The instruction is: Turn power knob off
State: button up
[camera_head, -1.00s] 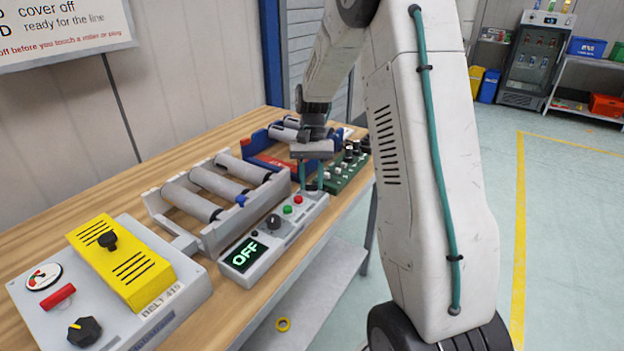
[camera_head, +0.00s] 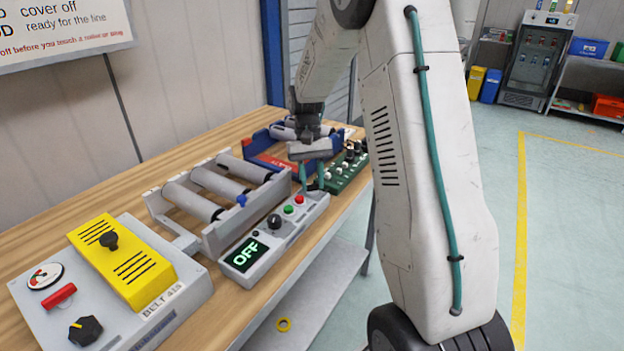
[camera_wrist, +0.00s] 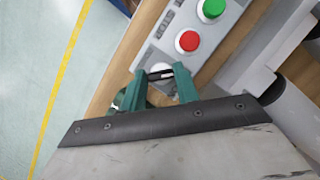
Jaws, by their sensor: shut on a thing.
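A grey control box (camera_head: 262,254) stands at the table's front edge, and its lit display (camera_head: 245,254) reads OFF. A black knob (camera_head: 274,221) sits beside the display, followed by a green button (camera_head: 288,209) and a red button (camera_head: 299,199). My gripper (camera_head: 311,180) is at the box's far end, past the red button. In the wrist view its teal fingers (camera_wrist: 162,72) are closed on a small pale knob-like part (camera_wrist: 161,69) with a dark strip. The fingers hide most of this part. The red button (camera_wrist: 188,41) and green button (camera_wrist: 211,9) lie just beyond it.
A roller frame (camera_head: 212,240) stands behind the control box. A grey box (camera_head: 190,290) with a yellow cover (camera_head: 122,262) and black knob (camera_head: 85,331) is at the near left. A green panel (camera_head: 345,176) with several knobs lies beyond my gripper. Floor at right is clear.

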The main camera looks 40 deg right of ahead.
jog(key=o, duration=1)
jog(key=shift+w+r, duration=0.1)
jog(key=v, duration=0.7)
jog(key=shift+w+r, duration=0.1)
jog(key=shift+r, duration=0.2)
jog(key=shift+s+a+f, duration=0.2)
jog(key=shift+s+f, duration=0.15)
jog(key=shift+s, duration=0.25)
jog(key=shift+s+a+f, duration=0.25)
jog(key=shift+s+f, duration=0.15)
jog(key=shift+s, duration=0.25)
jog(key=s+a+r+n+t, duration=0.1)
jog(key=s+a+r+t, duration=0.1)
jog(key=s+a, duration=0.3)
jog(key=s+a+r+n+t+h, duration=0.1)
jog(key=s+a+r, duration=0.3)
jog(key=s, duration=1)
jog(key=s+a+r+n+t, duration=0.2)
jog(key=s+a+r, duration=0.1)
jog(key=s+a, duration=0.5)
jog(key=shift+s+r+n+t+h, duration=0.3)
jog(key=shift+s+r+n+h, duration=0.1)
jog(key=shift+s, duration=0.3)
